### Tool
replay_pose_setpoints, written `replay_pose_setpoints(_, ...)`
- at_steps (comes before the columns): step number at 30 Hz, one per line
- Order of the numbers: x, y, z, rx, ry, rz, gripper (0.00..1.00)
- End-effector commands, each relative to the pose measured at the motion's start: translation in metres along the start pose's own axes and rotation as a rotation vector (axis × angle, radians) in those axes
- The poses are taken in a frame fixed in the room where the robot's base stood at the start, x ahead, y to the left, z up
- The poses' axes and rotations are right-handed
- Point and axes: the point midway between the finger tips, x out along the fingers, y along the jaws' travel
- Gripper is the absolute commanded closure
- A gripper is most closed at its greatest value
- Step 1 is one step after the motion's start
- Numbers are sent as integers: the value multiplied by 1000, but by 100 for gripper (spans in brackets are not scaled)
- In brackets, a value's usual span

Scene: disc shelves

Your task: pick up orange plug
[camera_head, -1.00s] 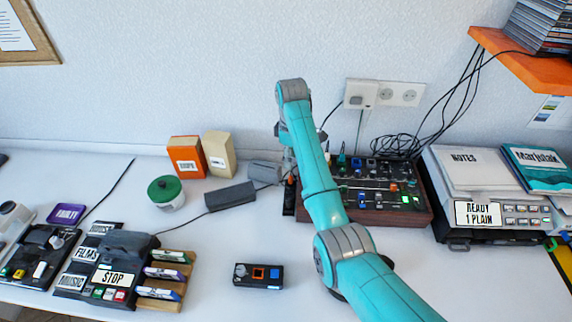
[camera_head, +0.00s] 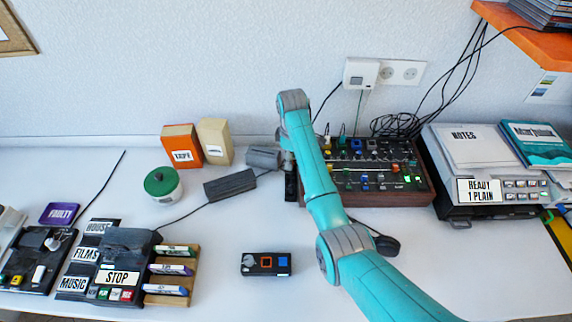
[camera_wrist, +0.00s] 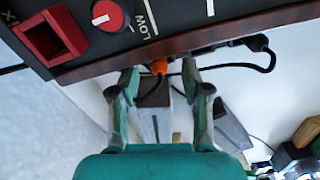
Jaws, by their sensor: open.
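The orange plug (camera_wrist: 160,66) shows in the wrist view at the edge of the control panel (camera_wrist: 190,42), between my two fingertips. My gripper (camera_wrist: 160,78) is open, one finger on each side of the plug. I cannot tell whether either finger touches it. In the head view the control panel with wooden sides (camera_head: 418,190) stands against the wall, and my arm reaches down to its left end. The plug and fingertips are hidden or too small there.
A grey power brick (camera_head: 230,186) with a cable lies left of my arm. A black cable (camera_wrist: 262,60) runs beside the panel.

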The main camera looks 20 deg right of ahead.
Motion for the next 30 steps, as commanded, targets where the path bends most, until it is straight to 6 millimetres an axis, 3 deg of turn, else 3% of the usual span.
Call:
replay_pose_setpoints(4,17,-2,9,-1,0,0,53)
replay_pose_setpoints(11,18,-2,10,-1,0,1,53)
replay_pose_setpoints(15,18,-2,9,-1,0,1,88)
replay_pose_setpoints(17,18,-2,9,-1,0,1,100)
replay_pose_setpoints(30,10,-1,5,-1,1,1,100)
